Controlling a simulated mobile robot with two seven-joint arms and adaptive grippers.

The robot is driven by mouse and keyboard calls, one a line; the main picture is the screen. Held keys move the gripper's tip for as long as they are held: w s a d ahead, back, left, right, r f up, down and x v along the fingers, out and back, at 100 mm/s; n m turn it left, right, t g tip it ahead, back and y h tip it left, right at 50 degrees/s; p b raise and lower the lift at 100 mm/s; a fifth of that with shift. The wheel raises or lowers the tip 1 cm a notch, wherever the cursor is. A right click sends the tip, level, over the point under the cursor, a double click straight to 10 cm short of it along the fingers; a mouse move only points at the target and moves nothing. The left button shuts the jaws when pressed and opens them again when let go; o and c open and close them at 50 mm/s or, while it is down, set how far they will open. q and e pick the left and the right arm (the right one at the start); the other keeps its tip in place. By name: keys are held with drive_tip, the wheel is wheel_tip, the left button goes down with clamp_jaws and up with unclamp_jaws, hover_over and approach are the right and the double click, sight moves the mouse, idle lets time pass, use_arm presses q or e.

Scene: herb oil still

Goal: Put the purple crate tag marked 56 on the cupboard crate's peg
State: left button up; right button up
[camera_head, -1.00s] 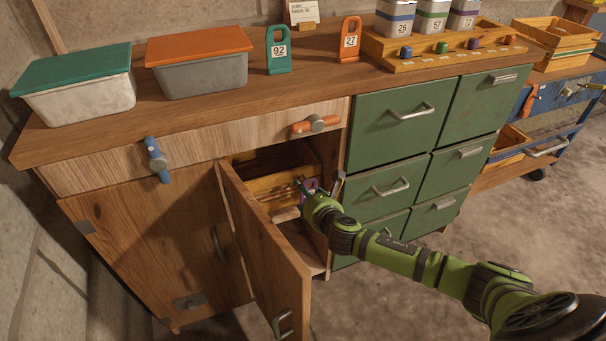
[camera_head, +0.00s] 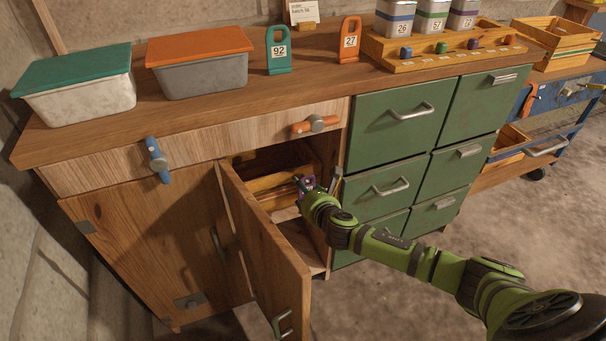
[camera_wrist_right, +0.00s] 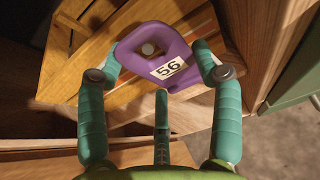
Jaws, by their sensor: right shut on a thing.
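The purple crate tag (camera_wrist_right: 178,66), marked 56, is in my right gripper (camera_wrist_right: 157,58), whose teal fingers close on it from both sides. In the head view the tag (camera_head: 307,183) is a small purple patch at the fingertips, in front of the crate. The wooden crate (camera_head: 262,184) stands inside the open cupboard; its slats (camera_wrist_right: 75,75) fill the upper left of the wrist view. A pale round peg end (camera_wrist_right: 148,48) shows within the tag's opening. I cannot tell whether the peg passes through it. My left gripper is out of view.
The cupboard door (camera_head: 265,245) hangs open left of my right arm. Green drawers (camera_head: 390,130) stand close on the right. On the counter are a teal tag (camera_head: 278,62), an orange tag (camera_head: 349,50) and two lidded boxes.

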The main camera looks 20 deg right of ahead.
drive_tip(key=shift+w, duration=0.45)
idle(0.3)
drive_tip(key=shift+f, duration=0.45)
idle(0.6)
drive_tip(key=o, duration=1.1)
drive_tip(key=shift+o, duration=0.2)
drive_tip(key=v, duration=1.2)
drive_tip(key=shift+d, duration=0.1)
clamp_jaws()
